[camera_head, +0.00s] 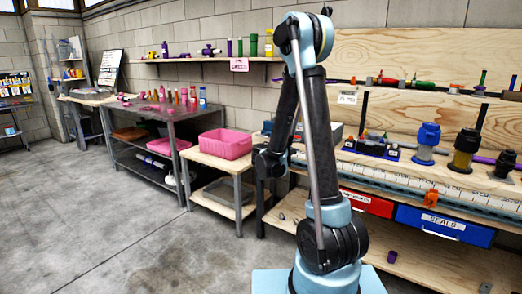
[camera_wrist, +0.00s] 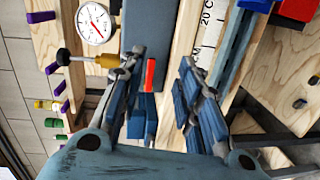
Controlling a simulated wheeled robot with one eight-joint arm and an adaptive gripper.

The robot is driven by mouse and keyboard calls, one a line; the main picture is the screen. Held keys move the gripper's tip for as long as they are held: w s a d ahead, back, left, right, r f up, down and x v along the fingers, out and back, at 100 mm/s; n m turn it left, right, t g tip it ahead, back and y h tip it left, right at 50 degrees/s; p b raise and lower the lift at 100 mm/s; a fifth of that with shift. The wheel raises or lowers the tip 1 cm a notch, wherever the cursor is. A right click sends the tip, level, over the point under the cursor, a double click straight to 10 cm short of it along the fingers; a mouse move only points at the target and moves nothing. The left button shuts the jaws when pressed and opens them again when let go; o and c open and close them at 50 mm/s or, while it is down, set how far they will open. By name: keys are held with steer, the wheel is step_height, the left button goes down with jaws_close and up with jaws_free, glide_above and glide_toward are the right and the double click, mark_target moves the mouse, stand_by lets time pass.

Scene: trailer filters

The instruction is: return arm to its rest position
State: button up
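My arm (camera_head: 318,150) rises from its light blue base, bends at a high elbow and comes down on the left side. Its dark lower end (camera_head: 268,160) hangs in front of the workbench, to the right of the pink bin; the fingers cannot be made out there. In the wrist view my gripper (camera_wrist: 162,75) has its two blue-grey fingers spread, with a clear gap between them. Nothing is held. A blue-grey part with a red strip (camera_wrist: 150,74) shows beyond the left finger.
The workbench on the right carries filter housings (camera_head: 466,150), a long ruled rail (camera_head: 415,184), a red drawer (camera_head: 366,203) and a blue drawer (camera_head: 444,225). A pink bin (camera_head: 224,144) stands on a low table. A gauge (camera_wrist: 95,22) shows in the wrist view. The left floor is clear.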

steer(key=s+d+f+m+g+y, duration=0.1)
steer(key=s+d+m+g+y, duration=0.2)
steer(key=s, duration=0.7)
steer(key=s+d+m+g+y, duration=0.1)
steer(key=s+d+m+g, duration=0.4)
steer(key=s, duration=0.6)
steer(key=s+a+f+g+y, duration=0.1)
steer(key=s+a+f+y, duration=0.2)
steer(key=s, duration=0.8)
steer(key=s+a+f+m+g+y, duration=0.1)
steer(key=s+a+f+y, duration=0.2)
steer(key=s, duration=0.7)
steer(key=shift+s+a+f+g+y, duration=0.3)
steer(key=shift+s+a+f+g, duration=0.1)
steer(key=shift+a+f, duration=0.2)
steer(key=shift+w+f, duration=0.15)
steer(key=shift+w, duration=0.35)
steer(key=shift+s, duration=0.15)
